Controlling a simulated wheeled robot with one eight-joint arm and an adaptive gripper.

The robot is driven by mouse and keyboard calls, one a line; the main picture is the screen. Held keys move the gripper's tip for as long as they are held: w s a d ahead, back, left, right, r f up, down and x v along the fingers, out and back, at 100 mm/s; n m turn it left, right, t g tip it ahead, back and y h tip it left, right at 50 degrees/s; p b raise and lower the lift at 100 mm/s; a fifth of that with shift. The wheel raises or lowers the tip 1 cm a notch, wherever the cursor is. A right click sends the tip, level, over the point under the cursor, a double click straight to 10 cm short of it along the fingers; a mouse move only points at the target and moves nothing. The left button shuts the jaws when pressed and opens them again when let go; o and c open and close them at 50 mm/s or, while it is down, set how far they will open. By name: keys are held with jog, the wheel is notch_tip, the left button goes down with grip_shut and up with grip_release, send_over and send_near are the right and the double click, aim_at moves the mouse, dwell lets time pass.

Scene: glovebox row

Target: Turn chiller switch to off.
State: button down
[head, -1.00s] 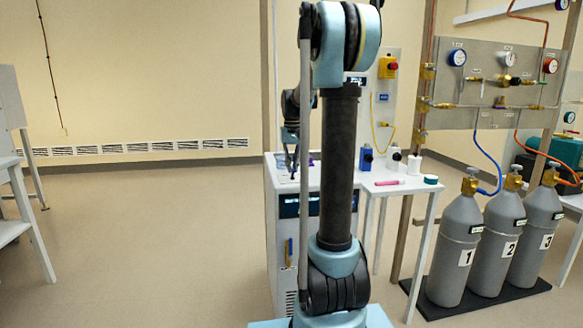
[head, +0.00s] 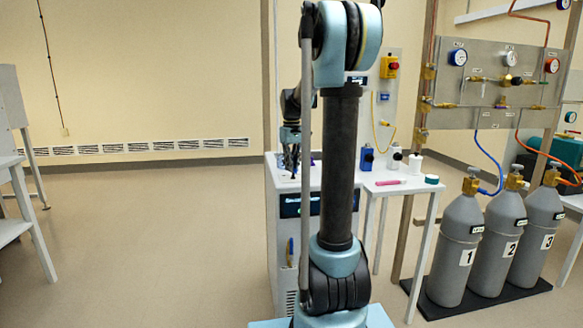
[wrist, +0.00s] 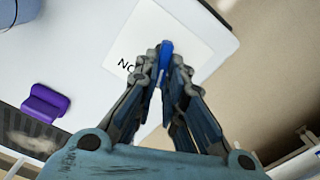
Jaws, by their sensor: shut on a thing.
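The chiller appears to be the white cabinet (head: 282,233) with a dark display (head: 290,205), partly hidden behind my arm. My gripper (head: 290,165) is over its top. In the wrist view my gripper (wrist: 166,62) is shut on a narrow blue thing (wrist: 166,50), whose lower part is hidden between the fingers. A white card (wrist: 130,55) with partly covered lettering beginning "NO" lies beneath it on the white top. A purple two-step block (wrist: 45,103) is at the left, apart from the fingers. I cannot tell which part is the chiller switch.
A white table (head: 405,186) beside the cabinet holds a blue bottle (head: 367,158), white bottles (head: 394,158) and a pink marker (head: 389,182). Grey gas cylinders (head: 464,245) stand at the right. The floor at the left (head: 150,240) is clear.

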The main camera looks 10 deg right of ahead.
jog(key=shift+n, duration=0.6)
jog(key=c, duration=1.7)
grip_release()
notch_tip(320, 180, up, 12)
jog(key=shift+f, duration=0.1)
